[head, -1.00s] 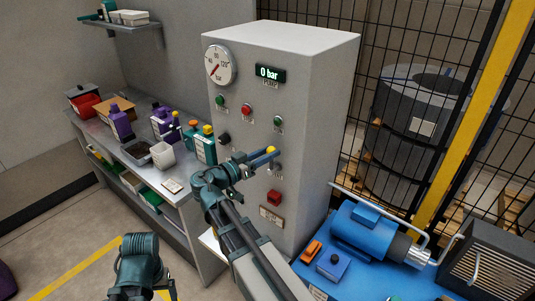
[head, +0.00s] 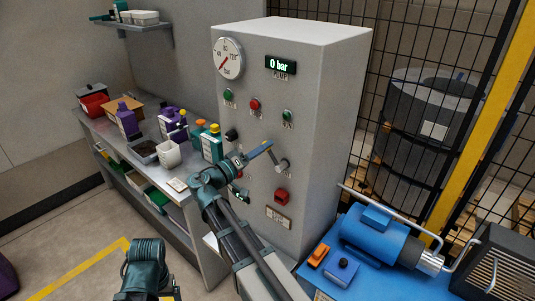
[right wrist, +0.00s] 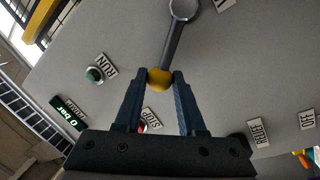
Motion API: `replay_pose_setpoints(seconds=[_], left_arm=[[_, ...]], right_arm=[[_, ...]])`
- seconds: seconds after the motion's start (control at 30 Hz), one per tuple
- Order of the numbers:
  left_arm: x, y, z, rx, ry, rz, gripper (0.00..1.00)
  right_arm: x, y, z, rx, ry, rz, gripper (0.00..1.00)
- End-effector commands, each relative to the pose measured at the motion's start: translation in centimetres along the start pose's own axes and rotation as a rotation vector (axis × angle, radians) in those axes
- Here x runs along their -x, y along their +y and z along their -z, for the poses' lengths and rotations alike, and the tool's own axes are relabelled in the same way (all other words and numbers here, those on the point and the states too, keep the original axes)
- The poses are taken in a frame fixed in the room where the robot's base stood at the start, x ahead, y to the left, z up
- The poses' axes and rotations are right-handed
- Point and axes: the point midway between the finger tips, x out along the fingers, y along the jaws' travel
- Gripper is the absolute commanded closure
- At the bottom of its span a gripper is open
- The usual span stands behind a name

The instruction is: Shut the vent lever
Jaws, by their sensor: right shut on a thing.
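The vent lever is a grey arm on a round grey hub (head: 282,166) on the front of the control cabinet. In the right wrist view its yellow ball knob (right wrist: 160,80) lies between my right gripper's blue fingertips (right wrist: 160,77), and its shaft runs up to the hub. My right gripper (head: 264,149) is shut on the knob in front of the cabinet. In the head view the fingers hide the knob. My left arm shows at the lower left, but its gripper is not visible.
The grey control cabinet (head: 305,85) reads 0 bar and carries buttons, a black knob and a red switch (head: 281,195). A shelf bench with bottles and bins stands left. A blue motor (head: 375,232) sits at the lower right, before a mesh fence.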

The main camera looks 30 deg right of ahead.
Motion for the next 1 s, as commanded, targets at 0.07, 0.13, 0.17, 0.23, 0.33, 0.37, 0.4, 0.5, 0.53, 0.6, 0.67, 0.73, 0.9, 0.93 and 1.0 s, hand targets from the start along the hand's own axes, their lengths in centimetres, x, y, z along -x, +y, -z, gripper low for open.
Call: replay_pose_setpoints(seconds=[0.07,0.13,0.17,0.23,0.33,0.37,0.4,0.5,0.53,0.6,0.67,0.73,0.9,0.93,1.0], left_arm=[[-1.1,0.1,0.1,0.0,0.0,0.0,0.13],[-1.7,0.2,0.1,0.001,0.0,0.0,0.13],[-2.0,0.2,0.1,0.001,0.0,0.0,0.13],[-2.6,0.2,0.1,0.001,0.0,0.0,0.13],[-3.5,0.3,0.2,0.001,0.0,0.0,0.13],[-3.7,0.3,0.2,0.001,0.0,0.0,0.13],[-4.0,0.4,0.2,0.0,0.0,0.0,0.13],[-4.8,0.5,0.3,0.0,0.0,0.0,0.13],[-5.0,0.5,0.3,0.0,0.0,0.0,0.13],[-5.5,0.5,0.3,0.0,0.0,0.0,0.13],[-5.9,0.6,0.3,0.0,0.0,0.0,0.13],[-6.3,0.6,0.4,0.0,0.0,0.0,0.13],[-7.1,0.7,0.4,0.0,0.0,0.0,0.13],[-7.2,0.7,0.4,0.0,0.0,0.0,0.13],[-7.4,0.7,0.4,0.0,0.0,0.0,0.13]], right_arm=[[0.2,-1.1,-0.2,0.071,0.013,0.001,1.0],[0.3,-1.6,-0.2,0.136,0.025,-0.002,1.0],[0.4,-1.8,-0.2,0.164,0.031,-0.003,1.0],[0.5,-2.3,-0.3,0.229,0.043,-0.006,1.0],[0.6,-3.0,-0.4,0.322,0.062,-0.008,1.0],[0.7,-3.2,-0.5,0.35,0.067,-0.009,1.0],[0.7,-3.5,-0.5,0.386,0.074,-0.011,1.0],[0.8,-4.1,-0.7,0.476,0.093,-0.015,1.0],[0.9,-4.3,-0.8,0.502,0.098,-0.016,1.0],[0.9,-4.7,-0.9,0.56,0.109,-0.018,1.0],[1.0,-5.0,-1.1,0.606,0.118,-0.019,1.0],[1.1,-5.3,-1.2,0.657,0.129,-0.021,1.0],[1.2,-5.9,-1.6,0.757,0.149,-0.025,1.0],[1.2,-6.0,-1.7,0.771,0.152,-0.025,1.0],[1.2,-6.2,-1.8,0.801,0.158,-0.027,1.0]])
